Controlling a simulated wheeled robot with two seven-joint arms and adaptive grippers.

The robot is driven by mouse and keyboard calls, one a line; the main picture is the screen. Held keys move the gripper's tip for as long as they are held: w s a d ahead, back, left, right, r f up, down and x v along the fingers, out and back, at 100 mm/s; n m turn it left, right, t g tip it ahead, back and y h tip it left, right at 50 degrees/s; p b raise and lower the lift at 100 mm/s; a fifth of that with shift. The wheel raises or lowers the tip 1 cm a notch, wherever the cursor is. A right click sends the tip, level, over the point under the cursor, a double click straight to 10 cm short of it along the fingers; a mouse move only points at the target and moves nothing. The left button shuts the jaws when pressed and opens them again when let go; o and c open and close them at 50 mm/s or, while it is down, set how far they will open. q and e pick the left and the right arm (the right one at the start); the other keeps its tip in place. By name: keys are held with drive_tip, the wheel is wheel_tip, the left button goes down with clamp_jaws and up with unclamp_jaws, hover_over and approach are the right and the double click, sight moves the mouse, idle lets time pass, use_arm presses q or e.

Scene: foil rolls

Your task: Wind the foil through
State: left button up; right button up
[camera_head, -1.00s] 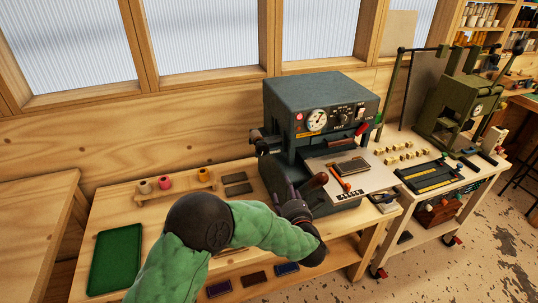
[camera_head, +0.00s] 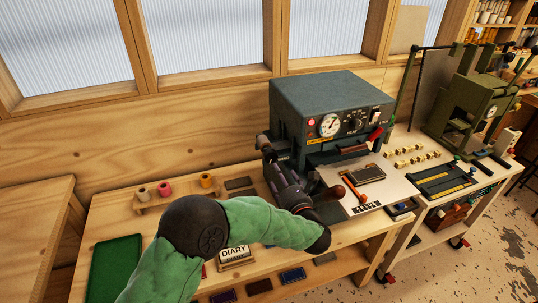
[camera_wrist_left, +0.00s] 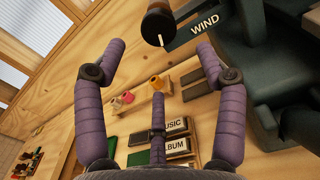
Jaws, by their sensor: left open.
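The dark grey foil press (camera_head: 315,95) stands on the wooden bench with a dial and switches on its front. A plate marked WIND (camera_wrist_left: 203,30) and a round brown-black knob (camera_wrist_left: 158,24) show at the top of the left wrist view. My left gripper (camera_wrist_left: 157,50) is open and empty, with its purple fingers spread and the knob just beyond them, between their tips. I see no contact. The foil's path is hidden. My right gripper is out of view.
Cream, pink and orange spools (camera_head: 206,180) stand on a wooden rack. A green tray (camera_head: 113,268) lies at the bench's left.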

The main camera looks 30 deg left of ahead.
sight(272, 159)
use_arm(q)
drive_tip(key=x, duration=1)
drive_tip(key=shift+r+b, duration=0.1)
drive_tip(key=shift+b, duration=0.2)
drive_tip(key=shift+c, duration=0.2)
drive_tip(key=c, duration=1.1)
